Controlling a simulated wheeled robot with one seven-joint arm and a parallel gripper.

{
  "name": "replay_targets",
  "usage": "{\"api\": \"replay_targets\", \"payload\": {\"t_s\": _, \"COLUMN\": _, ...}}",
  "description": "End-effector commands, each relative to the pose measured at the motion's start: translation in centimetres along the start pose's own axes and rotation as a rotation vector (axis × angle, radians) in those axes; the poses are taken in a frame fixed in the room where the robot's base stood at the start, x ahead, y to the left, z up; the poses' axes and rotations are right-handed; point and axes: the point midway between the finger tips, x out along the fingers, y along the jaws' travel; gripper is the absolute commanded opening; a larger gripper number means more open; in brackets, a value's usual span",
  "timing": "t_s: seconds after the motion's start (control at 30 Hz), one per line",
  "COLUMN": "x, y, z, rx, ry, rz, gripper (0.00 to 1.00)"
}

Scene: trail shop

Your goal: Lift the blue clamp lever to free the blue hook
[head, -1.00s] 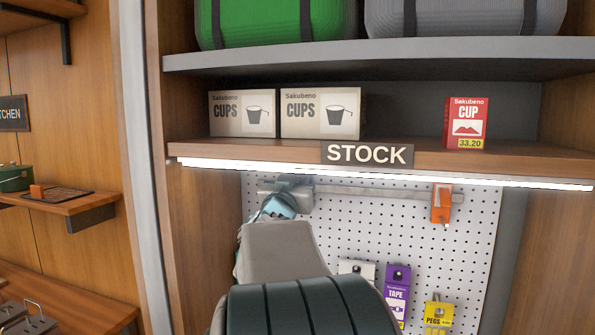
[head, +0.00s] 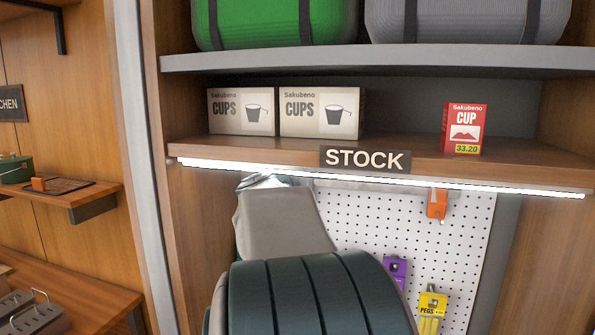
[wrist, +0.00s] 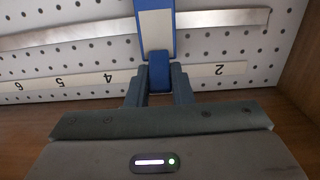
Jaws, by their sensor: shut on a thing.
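In the wrist view the blue clamp (wrist: 142,22), with a pale plate on its front, sits across the metal rail (wrist: 218,19) on the pegboard. Its blue lever (wrist: 158,72) lies between the fingers of my gripper (wrist: 158,88), which is shut on it. I cannot tell from this view how far the lever is raised. The blue hook cannot be made out. In the head view my own arm and the shelf edge hide the blue clamp and most of my gripper.
An orange clamp (head: 437,204) is on the rail to the right. Below it hang a purple pack (head: 395,272) and a yellow PEGS pack (head: 430,308) on the pegboard (head: 460,235). The STOCK shelf (head: 250,148), carrying cup boxes, is close above my arm. A numbered strip (wrist: 100,80) crosses the pegboard.

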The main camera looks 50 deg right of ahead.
Motion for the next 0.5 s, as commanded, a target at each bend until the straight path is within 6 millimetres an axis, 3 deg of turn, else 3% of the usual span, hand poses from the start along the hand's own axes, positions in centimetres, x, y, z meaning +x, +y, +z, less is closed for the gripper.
{"api": "replay_targets", "payload": {"t_s": 0.07, "x": 0.01, "y": -0.03, "z": 0.11, "rx": 0.000, "ry": -0.002, "rz": -0.001, "gripper": 0.00}}
{"api": "replay_targets", "payload": {"t_s": 0.1, "x": 0.01, "y": -0.04, "z": 0.11, "rx": 0.000, "ry": -0.002, "rz": -0.001, "gripper": 0.23}}
{"api": "replay_targets", "payload": {"t_s": 0.17, "x": 0.01, "y": -0.04, "z": 0.11, "rx": 0.000, "ry": -0.001, "rz": -0.001, "gripper": 0.39}}
{"api": "replay_targets", "payload": {"t_s": 0.5, "x": -0.19, "y": -0.06, "z": 0.02, "rx": 0.000, "ry": 0.001, "rz": -0.001, "gripper": 0.42}}
